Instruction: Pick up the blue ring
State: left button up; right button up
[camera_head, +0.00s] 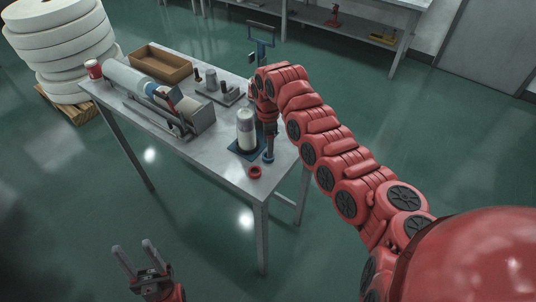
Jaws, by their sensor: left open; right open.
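The blue ring (268,157) lies on the table near its right edge, close to the front corner. My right gripper (270,148) points down right over the blue ring. Its fingers look open, but they are small here and I cannot tell whether they touch the ring. My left gripper (138,258) is open and empty, low in the picture, in front of the table and away from it.
A red ring (255,172) lies just in front of the blue one. A whitish cylinder (246,130) stands on a blue base to the left of my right gripper. A machine with a roller (130,80), a brown tray (160,64) and a red can (93,69) occupy the table's left part.

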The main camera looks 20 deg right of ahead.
jog(key=f+p, duration=0.2)
jog(key=f, duration=0.1)
jog(key=shift+s+f, duration=0.2)
jog(key=shift+f, duration=0.4)
jog(key=shift+c, duration=0.3)
grip_shut()
jog(key=shift+w+r, duration=0.1)
jog(key=shift+r, duration=0.05)
